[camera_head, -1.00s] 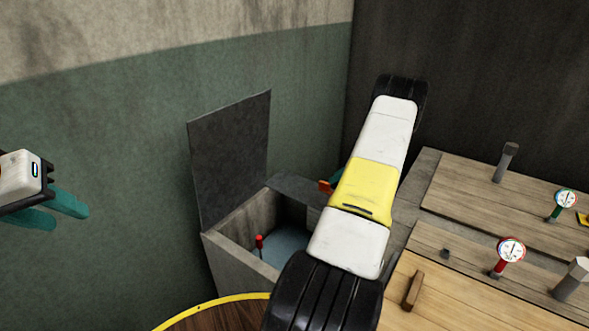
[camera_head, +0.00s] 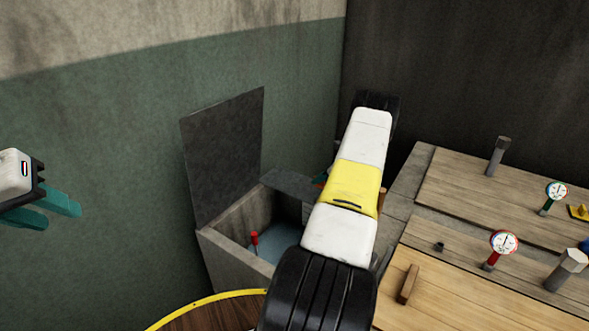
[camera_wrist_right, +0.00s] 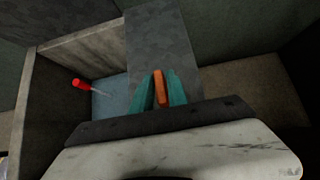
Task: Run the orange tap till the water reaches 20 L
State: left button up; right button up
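The orange tap (camera_wrist_right: 161,88) shows in the right wrist view between the teal fingers of my right gripper (camera_wrist_right: 160,84), which appear closed against both its sides. In the head view my right arm hides most of that spot. The grey stone tank (camera_head: 235,255) stands open against the green wall, with bluish water (camera_head: 277,243) inside. A red-topped stem (camera_head: 254,238) stands at the water; it also shows in the right wrist view (camera_wrist_right: 78,84). I cannot read any litre mark. My left gripper (camera_head: 52,209) is open and empty at the far left.
A dark lid (camera_head: 224,158) stands upright behind the tank. On the right, wooden covers carry a red gauge (camera_head: 503,243), a green gauge (camera_head: 556,191) and grey posts.

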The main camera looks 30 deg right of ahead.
grip_shut()
dwell(1.1)
jog(key=s+a+n+g+y, duration=0.1)
jog(key=n, duration=0.1)
jog(key=s+a+n+g+y, duration=0.1)
jog(key=n, duration=0.1)
jog(key=shift+a+y, duration=0.2)
jog(key=shift+y, duration=0.1)
jog(key=shift+s+a+n+g+y, duration=0.3)
jog(key=shift+s+n+g, duration=0.1)
jog(key=shift+n, duration=0.3)
jog(key=shift+s+a+n+g+y, duration=0.3)
jog(key=shift+s+n+g, duration=0.1)
jog(key=shift+n, duration=0.3)
jog(key=shift+o, duration=2.4)
grip_release()
